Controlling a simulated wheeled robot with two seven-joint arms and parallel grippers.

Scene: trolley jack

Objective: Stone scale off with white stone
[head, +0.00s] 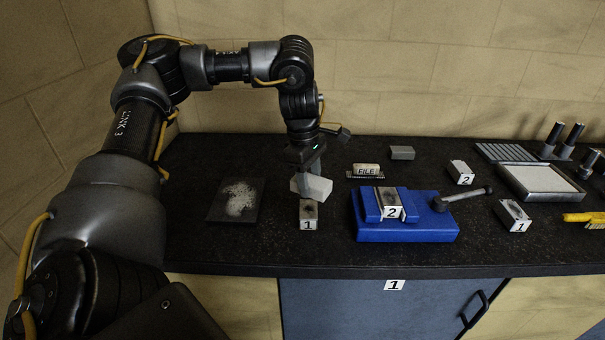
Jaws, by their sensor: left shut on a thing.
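My left gripper (312,172) is shut on a pale white stone (314,188) and points down. The stone is right at the back end of a small block marked 1 (308,214), which has a dark patch on top. The stone hides the block's rear part, and I cannot tell whether they touch. A blue vise (405,231) to the right holds a block marked 2 (393,203), with a dark patch on it. My right gripper is out of view.
A dark plate with white powder (238,198) lies left. A FILE holder (366,170), a grey block (402,152), more blocks marked 2 (461,172) and 1 (514,215), a tray (541,182) and a yellow brush (585,218) lie right. The vise handle (463,198) sticks out.

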